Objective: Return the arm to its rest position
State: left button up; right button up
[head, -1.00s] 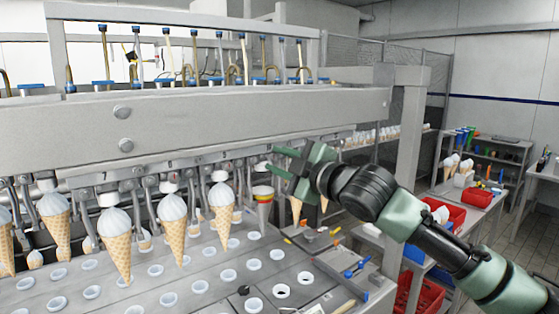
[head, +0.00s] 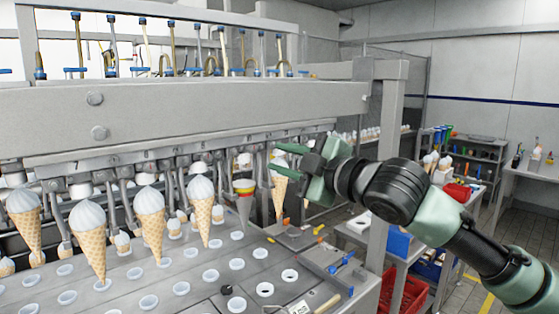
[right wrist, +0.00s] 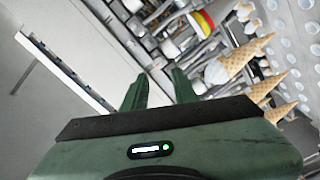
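My right arm comes in from the right in the head view. Its green right gripper (head: 284,160) is in front of the lower part of the filling machine (head: 190,110), its fingers pointing left. In the right wrist view the two fingers of the right gripper (right wrist: 158,88) stand apart, with nothing held between them. A cone (head: 279,190) shows just behind and below the fingers, partly covered by them. My left gripper is not in view.
Several filled cones (head: 150,210) hang in a row before the machine, above a plate with round holes (head: 190,285). Shelves and a red crate (head: 405,296) stand at right.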

dwell(0.4)
jog(key=s+a+f+m+g+h, duration=0.1)
jog(key=s+f+m+g, duration=0.15)
jog(key=f, duration=1.15)
jog(key=s+a+f+m+g+h, duration=0.1)
jog(key=s+f+m+h, duration=0.2)
jog(key=f, duration=1)
jog(key=s+d+f+m+g+h, duration=0.1)
jog(key=s+d+f+m, duration=0.2)
jog(key=s+f, duration=0.4)
jog(key=s+d+f+m+g+h, duration=0.1)
jog(key=s+d+f+m+h, duration=0.2)
jog(key=s+f, duration=0.45)
jog(key=s+d+f+m+g+h, duration=0.1)
jog(key=s+d+f+m+g, duration=0.2)
jog(key=s+d+f, duration=0.45)
jog(key=s+d+f+m+g+h, duration=0.1)
jog(key=s+d+f+m+g, duration=0.25)
jog(key=s, duration=0.65)
jog(key=s+f+b, duration=0.2)
jog(key=s+f, duration=0.1)
jog(key=f, duration=2.8)
jog(key=s+d+f+g, duration=0.1)
jog(key=s+d+f, duration=0.2)
jog(key=s+f, duration=1.2)
jog(key=shift+s+d+f+n+h, duration=0.2)
jog(key=shift+s+f+n+h, duration=0.2)
jog(key=shift+s, duration=0.25)
